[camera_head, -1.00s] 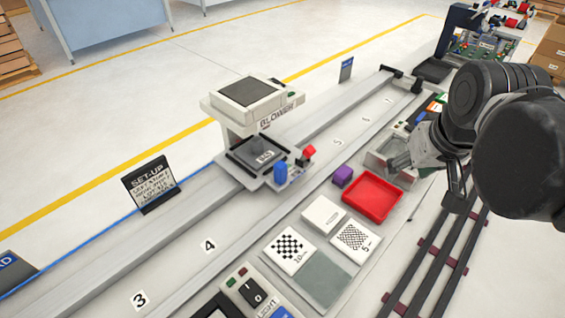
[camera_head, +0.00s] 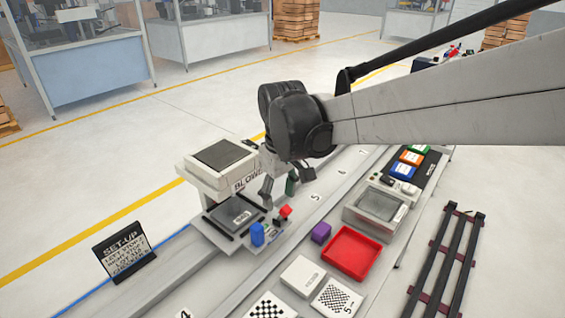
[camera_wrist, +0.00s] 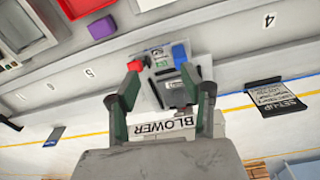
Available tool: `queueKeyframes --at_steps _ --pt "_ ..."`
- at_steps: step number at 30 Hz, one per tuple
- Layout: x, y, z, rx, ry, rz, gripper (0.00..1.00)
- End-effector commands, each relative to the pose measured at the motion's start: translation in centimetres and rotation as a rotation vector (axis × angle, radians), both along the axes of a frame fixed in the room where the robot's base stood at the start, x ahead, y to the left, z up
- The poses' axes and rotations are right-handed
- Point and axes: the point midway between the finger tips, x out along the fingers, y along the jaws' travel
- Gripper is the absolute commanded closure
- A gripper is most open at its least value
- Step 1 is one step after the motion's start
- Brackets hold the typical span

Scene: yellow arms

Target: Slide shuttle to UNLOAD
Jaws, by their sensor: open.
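The shuttle (camera_head: 232,217) is a grey plate carriage on the rail (camera_head: 150,268). It sits at the blower (camera_head: 219,163), partly under its head. A blue knob (camera_head: 257,235) and a red-topped part (camera_head: 285,211) stand on its near side. My gripper (camera_head: 278,188) is open and empty, hanging above and behind these parts, near the blower's right side. In the wrist view the open fingers (camera_wrist: 160,82) frame the shuttle (camera_wrist: 165,72), with the red part (camera_wrist: 134,65) and blue knob (camera_wrist: 180,54) beyond the tips. I see no contact. No sign reading UNLOAD is legible now.
The SET-UP sign (camera_head: 124,251) stands left of the rail. A purple block (camera_head: 321,232), red tray (camera_head: 352,253), white box (camera_head: 303,276) and checkered plates (camera_head: 338,297) lie along the near side. Rail numbers run on both sides of the shuttle.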

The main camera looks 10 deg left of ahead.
Motion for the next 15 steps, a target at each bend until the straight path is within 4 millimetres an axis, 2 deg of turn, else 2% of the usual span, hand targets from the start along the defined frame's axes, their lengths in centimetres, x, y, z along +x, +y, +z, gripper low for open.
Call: queueKeyframes --at_steps 1,6,10,15 --pt "0.3 1.3 -0.5 -0.008 0.013 0.027 0.57" --pt "0.6 4.3 -1.9 -0.031 0.051 0.097 0.57" --pt "0.7 5.5 -2.6 -0.042 0.067 0.125 0.57" --pt "0.7 5.9 -3.3 -0.046 0.073 0.137 0.57"
